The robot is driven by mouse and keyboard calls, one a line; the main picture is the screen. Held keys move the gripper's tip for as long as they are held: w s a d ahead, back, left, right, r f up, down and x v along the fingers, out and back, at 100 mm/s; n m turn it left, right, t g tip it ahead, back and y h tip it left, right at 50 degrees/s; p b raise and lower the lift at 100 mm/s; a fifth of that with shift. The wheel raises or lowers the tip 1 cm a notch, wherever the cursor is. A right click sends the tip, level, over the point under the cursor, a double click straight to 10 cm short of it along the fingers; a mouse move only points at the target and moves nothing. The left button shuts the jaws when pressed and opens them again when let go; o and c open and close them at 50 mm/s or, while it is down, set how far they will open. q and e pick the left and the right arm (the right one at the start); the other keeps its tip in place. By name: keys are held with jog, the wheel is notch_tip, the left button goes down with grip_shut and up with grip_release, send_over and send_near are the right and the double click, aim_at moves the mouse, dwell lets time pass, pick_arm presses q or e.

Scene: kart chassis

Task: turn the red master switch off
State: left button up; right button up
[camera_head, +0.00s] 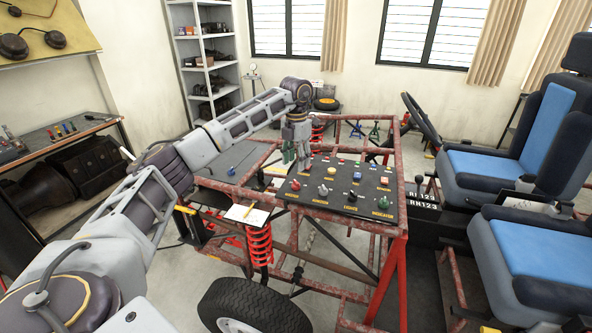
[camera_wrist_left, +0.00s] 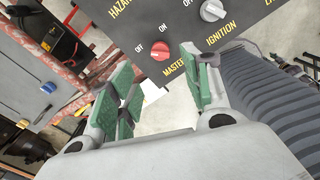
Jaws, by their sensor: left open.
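The black control panel (camera_head: 335,203) lies on top of the red kart frame and carries several knobs, lamps and yellow labels. The red master switch (camera_wrist_left: 160,51) is a round knob above the word MASTER, with OFF and ON printed beside it; it also shows at the panel's near left corner in the head view (camera_head: 296,185). I cannot tell which mark it points to. My left gripper (camera_head: 295,158) is open above the panel's left side, green fingers pointing down. In the wrist view the knob shows beyond the gap between the fingertips (camera_wrist_left: 157,62), apart from them. My right gripper is out of view.
A grey ignition knob (camera_wrist_left: 212,10) sits beside the master switch, with further knobs along the row. Blue-black seats (camera_head: 490,165) stand to the right.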

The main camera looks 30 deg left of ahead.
pick_arm(q)
jog(key=shift+r, duration=1.6)
jog(key=shift+f, duration=0.1)
